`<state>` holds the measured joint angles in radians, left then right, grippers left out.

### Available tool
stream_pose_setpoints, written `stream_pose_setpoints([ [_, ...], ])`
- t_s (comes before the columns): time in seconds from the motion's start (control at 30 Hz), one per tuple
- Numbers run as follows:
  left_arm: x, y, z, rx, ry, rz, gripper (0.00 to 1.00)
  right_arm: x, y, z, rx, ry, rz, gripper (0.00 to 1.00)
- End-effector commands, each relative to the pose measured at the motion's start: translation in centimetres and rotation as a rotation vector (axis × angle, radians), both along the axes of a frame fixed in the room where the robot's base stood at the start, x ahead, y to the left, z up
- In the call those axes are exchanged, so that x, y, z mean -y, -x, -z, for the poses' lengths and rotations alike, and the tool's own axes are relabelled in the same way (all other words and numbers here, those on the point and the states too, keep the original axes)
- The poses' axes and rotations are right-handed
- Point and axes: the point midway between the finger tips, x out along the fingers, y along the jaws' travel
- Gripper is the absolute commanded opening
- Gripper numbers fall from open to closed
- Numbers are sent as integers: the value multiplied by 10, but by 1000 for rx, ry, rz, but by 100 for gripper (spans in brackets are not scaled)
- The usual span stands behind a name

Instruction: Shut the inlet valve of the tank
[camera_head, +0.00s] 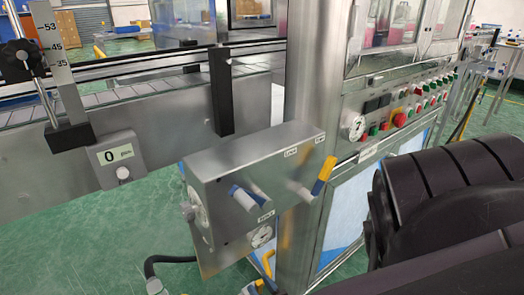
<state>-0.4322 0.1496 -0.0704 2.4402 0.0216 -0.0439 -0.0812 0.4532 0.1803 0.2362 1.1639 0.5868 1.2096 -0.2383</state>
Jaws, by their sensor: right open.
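A steel box (240,165), perhaps the tank, stands at the centre with small labels too blurred to read surely. A valve lever with a blue grip (243,198) is on its front face, tilted. A lever with a yellow grip (323,175) sticks up at a slant from its right end. Another yellow handle (268,262) shows below the box, partly cut off. I cannot tell which is the inlet valve. My right gripper (378,218) and arm are dark shapes at the right edge, apart from the levers; its fingertips are not clear. It is open. My left gripper is out of view.
A conveyor (120,100) runs behind and left, with a grey display box reading 0 (116,158). A steel post stands right behind the box. A panel of coloured buttons (405,113) is beyond it. A black hose (170,260) lies low. Green floor is clear at lower left.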

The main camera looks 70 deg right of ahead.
Motion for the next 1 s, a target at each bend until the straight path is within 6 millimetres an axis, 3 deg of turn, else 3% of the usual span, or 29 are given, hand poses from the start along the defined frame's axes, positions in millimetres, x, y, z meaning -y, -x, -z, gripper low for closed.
stream_pose_setpoints([
  [0.03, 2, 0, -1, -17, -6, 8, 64, 0, -3, -15, 13, 0, 2, 44],
  [0.7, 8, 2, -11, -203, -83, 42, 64, 1, -4, -148, 17, -1, 2, 44],
  [1.0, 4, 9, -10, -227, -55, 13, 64, 1, -2, -183, 10, 1, 2, 44],
])
